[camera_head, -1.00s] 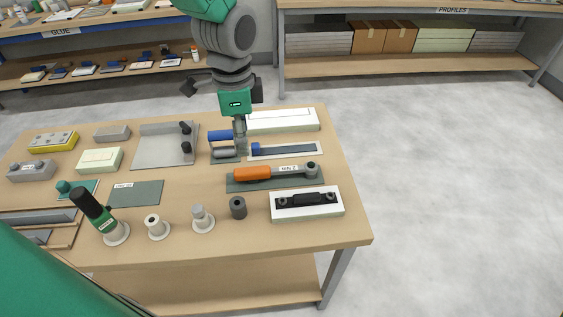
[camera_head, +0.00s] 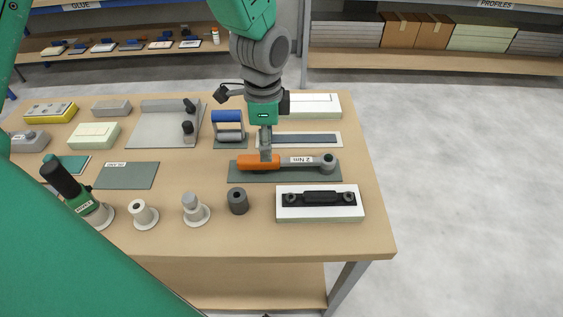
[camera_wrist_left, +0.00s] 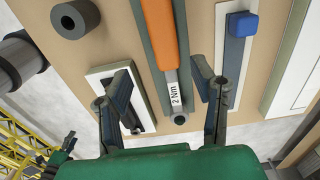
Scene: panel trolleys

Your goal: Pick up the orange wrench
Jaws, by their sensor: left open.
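The orange wrench (camera_head: 259,162) has an orange handle, a grey shaft labelled "2 Nm" and a round dark head at its right end. It lies on a dark grey-green mat (camera_head: 285,176) on the wooden table. My left gripper (camera_head: 265,153) points down just over the right part of the handle, hiding a little of it. In the left wrist view my left gripper (camera_wrist_left: 163,72) is open. Its two fingers stand on either side of the wrench (camera_wrist_left: 158,30), whose handle end and labelled shaft show between them. Contact cannot be told.
A white block with a black bar (camera_head: 318,213) lies in front of the wrench. A dark cylinder (camera_head: 238,201) stands nearby. Behind are a blue-handled tool (camera_head: 228,118) and a strip on a pale plate (camera_head: 300,139). Floor right of the table (camera_head: 460,200) is clear.

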